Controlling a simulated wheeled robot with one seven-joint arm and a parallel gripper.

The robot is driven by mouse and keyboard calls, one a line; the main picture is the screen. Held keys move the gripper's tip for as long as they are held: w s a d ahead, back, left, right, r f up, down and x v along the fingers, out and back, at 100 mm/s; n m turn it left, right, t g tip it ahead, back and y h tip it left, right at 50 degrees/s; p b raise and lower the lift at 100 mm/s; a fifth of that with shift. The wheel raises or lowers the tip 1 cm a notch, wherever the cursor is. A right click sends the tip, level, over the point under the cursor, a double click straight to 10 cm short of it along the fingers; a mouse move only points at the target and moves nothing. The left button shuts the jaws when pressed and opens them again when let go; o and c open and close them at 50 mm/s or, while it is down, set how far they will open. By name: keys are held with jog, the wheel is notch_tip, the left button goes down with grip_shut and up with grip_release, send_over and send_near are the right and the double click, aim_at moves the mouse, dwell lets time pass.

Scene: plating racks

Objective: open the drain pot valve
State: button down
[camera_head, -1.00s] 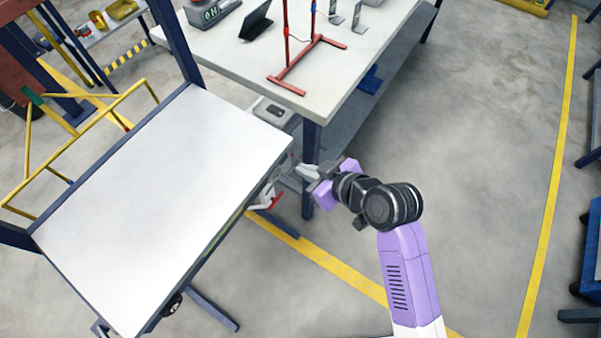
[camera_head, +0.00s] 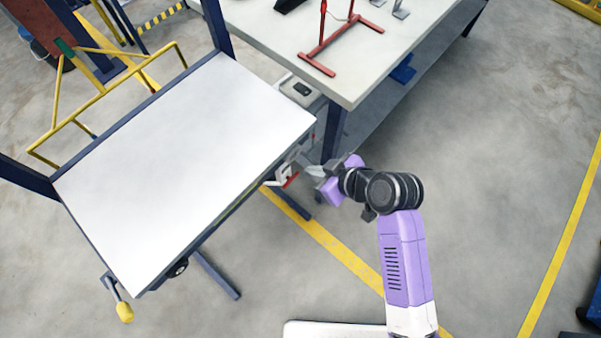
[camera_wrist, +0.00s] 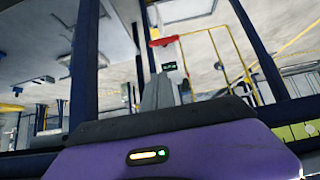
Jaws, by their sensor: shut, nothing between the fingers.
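The drain valve shows as a red lever (camera_head: 291,180) on a small grey fitting below the right edge of the white-topped bench (camera_head: 185,140). A red handle (camera_wrist: 163,41) also shows in the wrist view, above the fingers; I take it to be the same lever. My gripper (camera_head: 312,171) is shut and empty, just right of the lever in the head view. A gap seems to remain between the fingertips and the lever, but contact is hard to judge. The pot itself is not clearly visible; the bench top hides what is under it.
A grey-topped table (camera_head: 345,85) with a dark blue leg (camera_head: 334,132) stands close behind my gripper. A grey box (camera_head: 300,90) sits between the two benches. A yellow-knobbed crank (camera_head: 124,312) hangs at the bench's front left. Open floor lies to the right.

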aim_at(289, 178)
jog(key=x, duration=0.6)
jog(key=shift+w+a+f, duration=0.15)
jog(key=shift+a+f, duration=0.1)
jog(key=shift+f, duration=0.05)
jog(key=shift+d+f+b, duration=0.15)
jog(key=shift+f+b, duration=0.2)
jog(key=shift+f, duration=1.5)
